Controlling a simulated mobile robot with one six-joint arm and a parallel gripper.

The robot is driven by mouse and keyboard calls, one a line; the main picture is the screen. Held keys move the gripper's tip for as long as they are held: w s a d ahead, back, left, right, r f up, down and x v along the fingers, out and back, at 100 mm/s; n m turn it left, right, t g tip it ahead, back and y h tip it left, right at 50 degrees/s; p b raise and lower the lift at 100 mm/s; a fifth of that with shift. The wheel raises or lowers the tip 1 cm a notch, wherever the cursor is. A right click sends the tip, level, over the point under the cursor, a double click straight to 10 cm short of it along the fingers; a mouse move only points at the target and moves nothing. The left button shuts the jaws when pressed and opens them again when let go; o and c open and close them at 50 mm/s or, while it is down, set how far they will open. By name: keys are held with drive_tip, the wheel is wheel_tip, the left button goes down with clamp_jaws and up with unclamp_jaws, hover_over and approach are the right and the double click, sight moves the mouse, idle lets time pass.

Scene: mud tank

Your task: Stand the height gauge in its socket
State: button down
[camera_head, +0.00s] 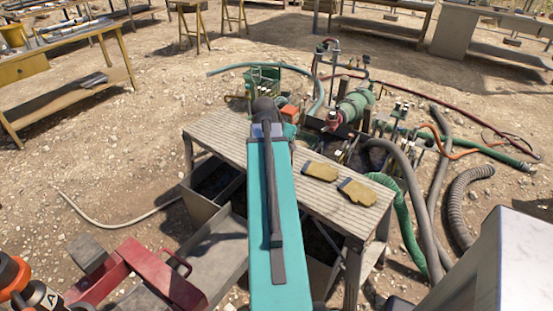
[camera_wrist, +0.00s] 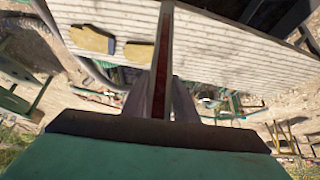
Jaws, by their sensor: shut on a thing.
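My gripper (camera_wrist: 162,100) is shut on a long, thin, dark reddish strip, which I take to be the height gauge (camera_wrist: 164,50). In the wrist view the strip runs from between the fingers up to the top edge, across the slatted bench top. I cannot tell whether it touches the bench. In the head view my teal arm hides the gripper and the gauge. I cannot make out the socket in either view.
The slatted bench (camera_head: 222,131) stands ahead, with two tan gloves (camera_head: 357,192) on its right part. Pumps and green pipework (camera_head: 355,104) stand behind it. Hoses (camera_head: 402,175) lie at right. A grey metal trough (camera_head: 215,250) and a red frame (camera_head: 150,270) are at lower left.

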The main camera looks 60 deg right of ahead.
drive_tip(key=w+d+f+p, duration=0.1)
drive_tip(key=w+d+p, duration=0.2)
drive_tip(key=w+d, duration=0.6)
drive_tip(key=shift+w+d+p, duration=0.35)
drive_tip(key=shift+w, duration=0.3)
drive_tip(key=shift+f, duration=0.1)
drive_tip(key=shift+w+d+f+p, duration=0.2)
drive_tip(key=shift+f+p, duration=0.1)
drive_tip(key=shift+f, duration=0.25)
drive_tip(key=shift+w+d+f+p, duration=0.25)
drive_tip(key=shift+f+p, duration=0.1)
drive_tip(key=shift+f, duration=0.2)
drive_tip(key=shift+w+d+f+p, duration=0.2)
drive_tip(key=shift+f+p, duration=0.1)
drive_tip(key=shift+f, duration=0.4)
drive_tip(key=c, duration=1.8)
unclamp_jaws()
drive_tip(key=shift+a+f, duration=0.1)
drive_tip(key=shift+c, duration=0.2)
drive_tip(key=o, duration=0.4)
drive_tip(key=shift+o, duration=0.2)
